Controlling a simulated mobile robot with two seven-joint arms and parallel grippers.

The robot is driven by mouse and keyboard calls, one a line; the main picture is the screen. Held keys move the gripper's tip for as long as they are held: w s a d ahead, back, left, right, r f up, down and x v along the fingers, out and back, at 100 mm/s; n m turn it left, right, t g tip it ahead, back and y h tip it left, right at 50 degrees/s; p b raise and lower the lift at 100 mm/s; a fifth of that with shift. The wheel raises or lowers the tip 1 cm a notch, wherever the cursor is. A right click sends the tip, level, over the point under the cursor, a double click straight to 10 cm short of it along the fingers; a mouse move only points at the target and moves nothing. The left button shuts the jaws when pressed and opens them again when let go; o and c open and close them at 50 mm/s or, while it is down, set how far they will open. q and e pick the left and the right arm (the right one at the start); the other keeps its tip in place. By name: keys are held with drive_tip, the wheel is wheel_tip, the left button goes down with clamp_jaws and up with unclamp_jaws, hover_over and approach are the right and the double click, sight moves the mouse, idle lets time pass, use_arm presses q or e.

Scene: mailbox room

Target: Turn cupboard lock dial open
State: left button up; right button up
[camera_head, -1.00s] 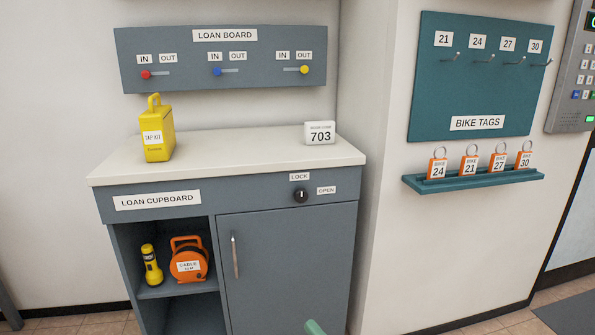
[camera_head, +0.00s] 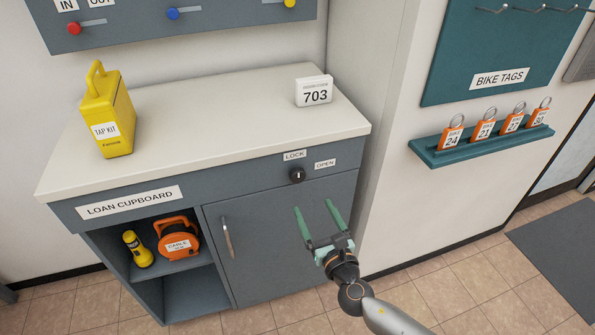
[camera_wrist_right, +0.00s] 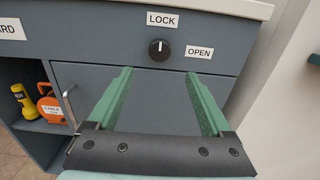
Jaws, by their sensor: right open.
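The black lock dial (camera_head: 297,175) sits on the front panel of the grey loan cupboard (camera_head: 262,245), below a LOCK label (camera_head: 294,156) and left of an OPEN label (camera_head: 325,164). In the right wrist view the dial (camera_wrist_right: 159,50) has its white mark pointing up, toward LOCK. My right gripper (camera_head: 317,206) has green fingers, open and empty. It is below and slightly right of the dial in the head view, in front of the cupboard door, apart from the dial. In the wrist view the dial shows beyond and between the fingertips. My left gripper is not in view.
The cupboard's white top (camera_head: 215,125) overhangs the dial panel and carries a yellow tap kit (camera_head: 107,112) and a 703 sign (camera_head: 314,91). A door handle (camera_head: 227,238) juts out at left. The wall with the tag shelf (camera_head: 482,146) stands at right.

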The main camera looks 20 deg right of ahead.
sight(299, 179)
drive_tip(key=w+b, duration=0.1)
drive_tip(key=w, duration=1)
drive_tip(key=shift+w+a, duration=0.1)
drive_tip(key=shift+a, duration=0.1)
clamp_jaws()
